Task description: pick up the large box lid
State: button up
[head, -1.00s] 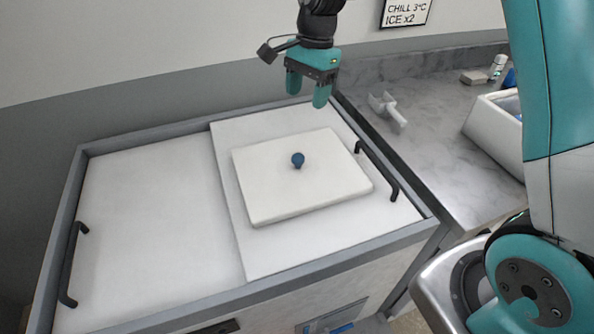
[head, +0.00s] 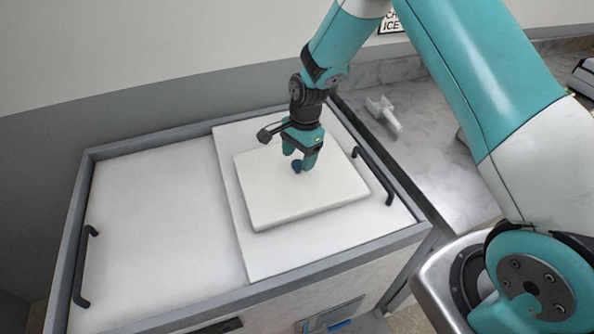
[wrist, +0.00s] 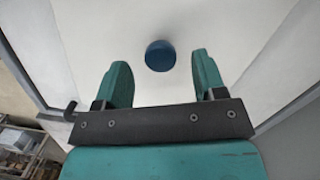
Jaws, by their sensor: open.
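The large box lid (head: 262,195) is a white square slab with a small blue knob (head: 297,166) at its middle. It lies flat on a larger white panel on top of the chest. My gripper (head: 300,162) is low over the lid, its teal fingers open close around or just beside the knob. In the wrist view, the knob (wrist: 160,55) shows ahead of the fingertips, between their lines, with space on both sides. No contact with the knob is visible.
The chest has a raised grey rim (head: 74,215) and black handles at left (head: 86,265) and right (head: 375,176). A marble counter (head: 425,165) with a white scoop (head: 384,115) stands at the right. The chest top's left part is clear.

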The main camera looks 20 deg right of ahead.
aim_at(298, 171)
jog(key=shift+a+f+p, duration=0.2)
jog(key=shift+f+p, duration=0.1)
jog(key=shift+f, duration=1.15)
jog(key=c, duration=1)
jog(key=shift+r, duration=0.1)
